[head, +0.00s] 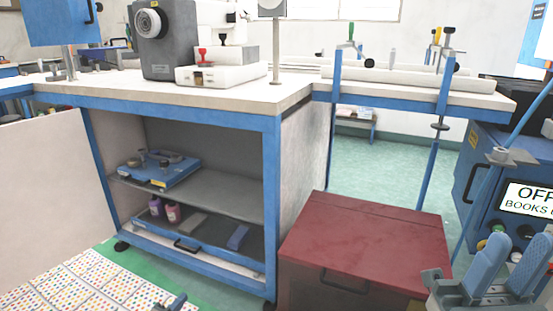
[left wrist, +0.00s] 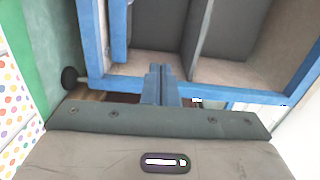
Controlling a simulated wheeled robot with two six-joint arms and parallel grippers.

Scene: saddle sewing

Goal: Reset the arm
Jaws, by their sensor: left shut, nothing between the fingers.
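My left gripper (head: 176,301) shows only as a small blue tip at the bottom edge of the head view, low in front of the cabinet and beside the dotted mat. In the left wrist view its two blue fingers (left wrist: 161,72) are together with nothing between them, in front of the cabinet's blue frame. My right gripper (head: 516,241) is at the lower right of the head view, its two blue fingers pointing up and apart, with nothing seen between them. Most of both arms is out of view.
A blue-framed cabinet (head: 272,190) holds a blue device (head: 160,172) and bottles on its shelves. A sewing machine (head: 168,40) stands on top. A red chest (head: 365,245) is between the cabinet and my right gripper. A blue box with a sign (head: 528,200) stands at right.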

